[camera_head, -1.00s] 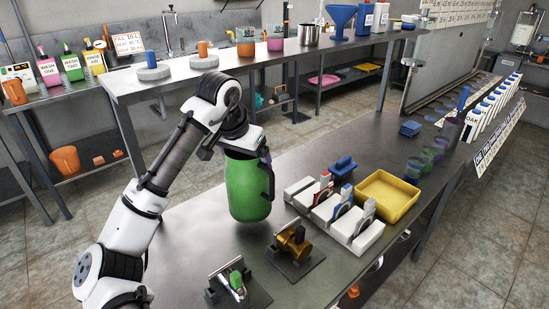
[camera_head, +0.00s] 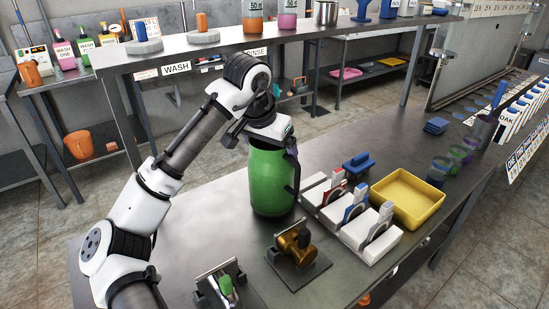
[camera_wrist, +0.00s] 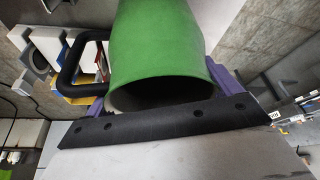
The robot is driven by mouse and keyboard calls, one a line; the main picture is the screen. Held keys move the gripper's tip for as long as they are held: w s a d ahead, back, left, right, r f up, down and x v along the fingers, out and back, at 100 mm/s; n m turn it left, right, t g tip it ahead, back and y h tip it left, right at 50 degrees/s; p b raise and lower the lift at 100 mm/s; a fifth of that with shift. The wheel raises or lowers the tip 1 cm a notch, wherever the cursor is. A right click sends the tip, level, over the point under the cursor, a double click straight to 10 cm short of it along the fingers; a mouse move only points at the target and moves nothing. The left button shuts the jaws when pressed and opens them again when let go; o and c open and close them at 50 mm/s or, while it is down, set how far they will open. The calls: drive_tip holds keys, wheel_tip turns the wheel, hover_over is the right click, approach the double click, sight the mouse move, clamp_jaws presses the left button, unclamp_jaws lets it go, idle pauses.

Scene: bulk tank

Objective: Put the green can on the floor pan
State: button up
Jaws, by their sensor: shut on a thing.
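The green can (camera_head: 271,180) is a tall green vessel with a black side handle. My gripper (camera_head: 262,136) is shut on its top end from above. The can hangs upright over the metal bench, and I cannot tell whether its base touches the bench top. In the wrist view the can (camera_wrist: 160,45) fills the upper middle, with its open rim close to my gripper (camera_wrist: 165,115) and its black handle out to the left. I do not see a floor pan that I can make out.
On the bench (camera_head: 190,235) stand a yellow tray (camera_head: 408,197), white holders (camera_head: 350,215) with upright tools, a brass fitting (camera_head: 297,246) and a small clamp (camera_head: 225,287). A higher shelf (camera_head: 210,60) runs behind. Tiled floor (camera_head: 480,255) shows at the right.

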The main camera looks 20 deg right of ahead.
drive_tip(key=shift+f, duration=0.65)
drive_tip(key=o, duration=1.3)
